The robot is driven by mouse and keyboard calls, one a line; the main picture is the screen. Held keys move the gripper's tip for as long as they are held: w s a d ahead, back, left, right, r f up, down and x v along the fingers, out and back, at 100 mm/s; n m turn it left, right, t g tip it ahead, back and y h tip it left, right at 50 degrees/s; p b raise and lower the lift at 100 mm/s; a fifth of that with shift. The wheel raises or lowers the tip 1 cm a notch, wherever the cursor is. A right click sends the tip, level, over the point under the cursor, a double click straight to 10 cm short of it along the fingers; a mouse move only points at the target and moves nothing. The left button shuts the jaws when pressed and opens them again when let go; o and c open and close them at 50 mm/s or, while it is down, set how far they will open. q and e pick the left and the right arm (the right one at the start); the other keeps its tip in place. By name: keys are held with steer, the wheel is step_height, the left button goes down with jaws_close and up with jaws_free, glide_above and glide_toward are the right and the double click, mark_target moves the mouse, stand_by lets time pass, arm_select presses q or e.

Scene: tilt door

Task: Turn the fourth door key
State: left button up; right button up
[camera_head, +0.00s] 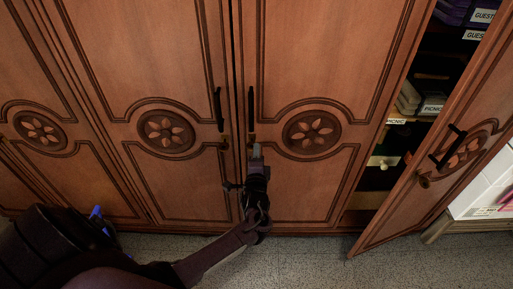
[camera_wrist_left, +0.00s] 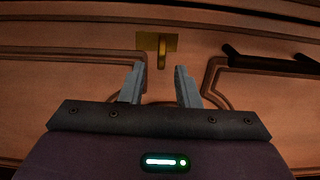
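A tall brown wooden cupboard with carved doors fills the head view. My left gripper (camera_head: 257,152) is in front of the closed door (camera_head: 330,60) right of the central seam, just below a small brass key (camera_head: 251,141). In the left wrist view a brass key and plate (camera_wrist_left: 157,43) lie just beyond the fingertips, roughly between them. The left fingers (camera_wrist_left: 159,70) are open, with nothing visible between them. Another brass key (camera_head: 224,143) is on the door left of the seam. My right gripper is in neither view.
Black handles (camera_head: 218,108) flank the central seam, and one shows beside the key in the left wrist view (camera_wrist_left: 270,61). The rightmost door (camera_head: 400,215) stands open, showing shelves with labelled containers (camera_head: 431,105). A white cabinet (camera_head: 485,185) stands far right. The speckled floor (camera_head: 310,262) is clear.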

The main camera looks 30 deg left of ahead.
arm_select(q)
steer(key=v, duration=0.3)
steer(key=shift+s+d, duration=0.15)
steer(key=shift+s, duration=0.2)
steer(key=s+d+f+n+g+h, duration=0.1)
steer(key=s+f+g+h, duration=0.1)
steer(key=s+f, duration=0.6)
steer(key=s+d+f+n+g+h, duration=0.1)
steer(key=s+d+f+g+h, duration=0.15)
steer(key=f, duration=0.95)
steer(key=s+d+f+n+g+h, duration=0.1)
steer(key=s+f+n+g+h, duration=0.1)
steer(key=s+f, duration=0.65)
steer(key=s+d+f+n+g+h, duration=0.1)
steer(key=s+f, duration=0.3)
steer(key=s, duration=0.5)
steer(key=s+d+f+n+g+h, duration=0.1)
steer(key=s+f+g, duration=0.3)
steer(key=s, duration=0.5)
steer(key=s+d+f+n+g+h, duration=0.1)
steer(key=s+d+f+n+g, duration=0.1)
steer(key=s+f, duration=0.4)
steer(key=s+d+n, duration=0.1)
steer(key=s, duration=0.2)
steer(key=shift+d+f+g+b, duration=0.2)
steer(key=shift+d+g+b, duration=0.15)
steer(key=shift+s, duration=0.15)
